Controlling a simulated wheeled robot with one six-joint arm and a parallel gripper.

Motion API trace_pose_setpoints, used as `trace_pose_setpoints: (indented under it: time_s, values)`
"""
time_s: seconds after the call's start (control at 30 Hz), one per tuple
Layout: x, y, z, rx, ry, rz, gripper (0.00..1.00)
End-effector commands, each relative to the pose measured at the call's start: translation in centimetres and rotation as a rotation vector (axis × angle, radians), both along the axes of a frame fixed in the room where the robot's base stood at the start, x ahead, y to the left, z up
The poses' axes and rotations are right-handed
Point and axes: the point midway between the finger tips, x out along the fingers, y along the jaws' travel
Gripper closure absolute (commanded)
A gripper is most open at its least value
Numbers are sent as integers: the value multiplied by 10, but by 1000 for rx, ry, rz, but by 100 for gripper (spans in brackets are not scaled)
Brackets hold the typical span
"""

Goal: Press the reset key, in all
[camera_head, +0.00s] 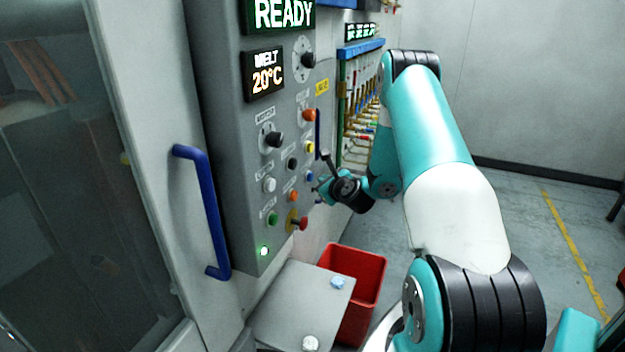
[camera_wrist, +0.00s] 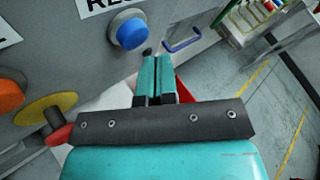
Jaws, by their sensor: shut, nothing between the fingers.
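The reset key is a round blue button (camera_wrist: 128,31) on the grey panel, under a partly visible label (camera_wrist: 105,4) that reads "RES". In the head view it is the small blue button (camera_head: 309,177) at the panel's right edge. My gripper (camera_head: 317,188) is beside the panel there, close to the blue button. In the wrist view my gripper (camera_wrist: 157,58) is shut and empty, its teal fingers together. The fingertips are below and to the right of the blue button, with a gap in the picture. Their distance from the panel is unclear.
An orange button (camera_wrist: 9,94) and a red knob on a yellow disc (camera_wrist: 46,108) are left of my gripper. A blue handle (camera_wrist: 184,43) juts out beyond the fingertips. A red bin (camera_head: 352,290) stands below. Displays read "READY" (camera_head: 284,13) and "MELT 20°C" (camera_head: 266,73).

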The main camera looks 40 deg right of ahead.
Motion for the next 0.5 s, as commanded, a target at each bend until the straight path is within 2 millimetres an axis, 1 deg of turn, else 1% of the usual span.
trace_pose_setpoints:
  time_s: [0.17,0.5]
  values:
    - [-3,-2,-2,1,0,-2,100]
    - [-34,-15,-4,0,1,-3,100]
